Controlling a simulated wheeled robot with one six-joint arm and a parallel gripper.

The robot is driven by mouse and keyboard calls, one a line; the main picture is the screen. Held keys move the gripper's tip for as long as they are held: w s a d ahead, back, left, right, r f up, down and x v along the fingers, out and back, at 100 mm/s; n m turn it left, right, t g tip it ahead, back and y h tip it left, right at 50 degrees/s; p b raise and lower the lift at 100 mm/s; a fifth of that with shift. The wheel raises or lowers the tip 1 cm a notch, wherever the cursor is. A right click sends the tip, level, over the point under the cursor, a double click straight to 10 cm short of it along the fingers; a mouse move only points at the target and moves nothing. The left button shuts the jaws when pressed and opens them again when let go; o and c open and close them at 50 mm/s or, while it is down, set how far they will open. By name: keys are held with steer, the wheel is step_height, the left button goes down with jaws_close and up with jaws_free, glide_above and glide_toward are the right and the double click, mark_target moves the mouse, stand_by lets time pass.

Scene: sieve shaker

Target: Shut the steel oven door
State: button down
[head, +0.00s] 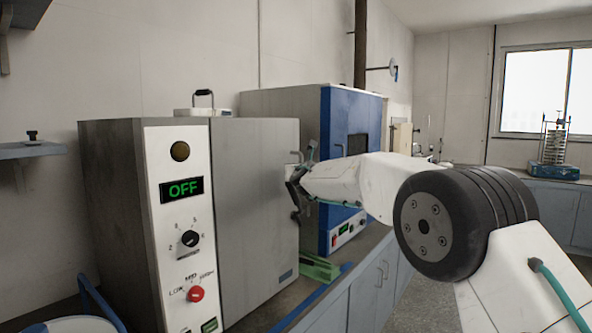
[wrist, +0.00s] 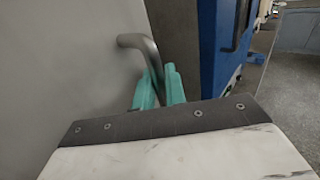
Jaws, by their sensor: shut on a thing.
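The steel oven (head: 112,190) stands at the left, with a white control panel reading OFF. Its plain grey door (head: 255,220) looks flush with the panel; I cannot tell whether a small gap is left. My gripper (head: 296,180) is at the door's right edge. In the wrist view, the green fingers of my gripper (wrist: 160,82) are shut on the bent metal door handle (wrist: 141,42), beside the grey door face (wrist: 65,70). The lower end of the handle is hidden between the fingers.
A blue-fronted oven (head: 335,120) stands just beyond, close to my gripper. A green object (head: 318,268) lies on the counter below. Grey cabinets (head: 375,285) run under the counter, with open floor to their right. A sieve stack (head: 556,140) stands far right.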

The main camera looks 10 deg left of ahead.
steer(key=shift+w+r, duration=0.1)
steer(key=c, duration=1.6)
jaws_free()
steer(key=shift+a, duration=0.1)
steer(key=shift+o, duration=0.2)
steer(key=v, duration=0.7)
steer(key=shift+s+d, duration=0.25)
steer(key=shift+s, duration=0.1)
